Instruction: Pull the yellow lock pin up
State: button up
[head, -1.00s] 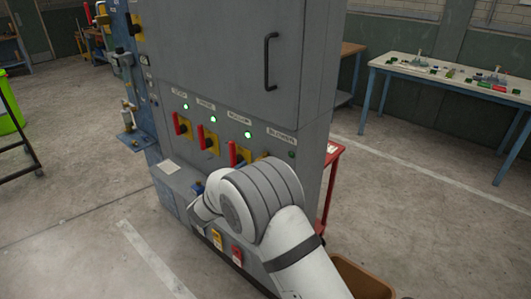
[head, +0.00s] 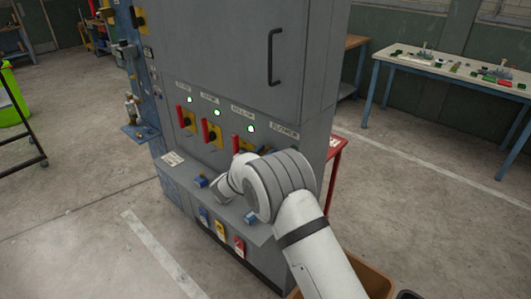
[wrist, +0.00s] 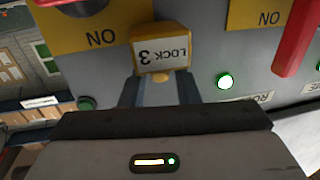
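In the wrist view, which shows the panel upside down, the yellow lock pin (wrist: 160,50) has a block head lettered LOCK 3 and a short rounded yellow part below it in the picture. My gripper (wrist: 159,80) is open, with its two dark fingers apart on either side of that rounded part. Grey panel shows between the fingers, and I cannot tell if either finger touches the pin. In the head view, my arm hides the gripper and the pin.
The grey cabinet (head: 230,60) has red switch handles (head: 205,130) on yellow plates, with lit green lamps above. A red handle (wrist: 298,38) is close by in the wrist view. A sloped ledge below carries blue blocks (head: 200,181). A brown bin (head: 368,278) stands on the floor at right.

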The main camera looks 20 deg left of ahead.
grip_shut()
jog(key=shift+r, duration=0.95)
jog(key=shift+o, duration=1.6)
grip_release()
jog(key=b+v, duration=0.2)
jog(key=v, duration=0.6)
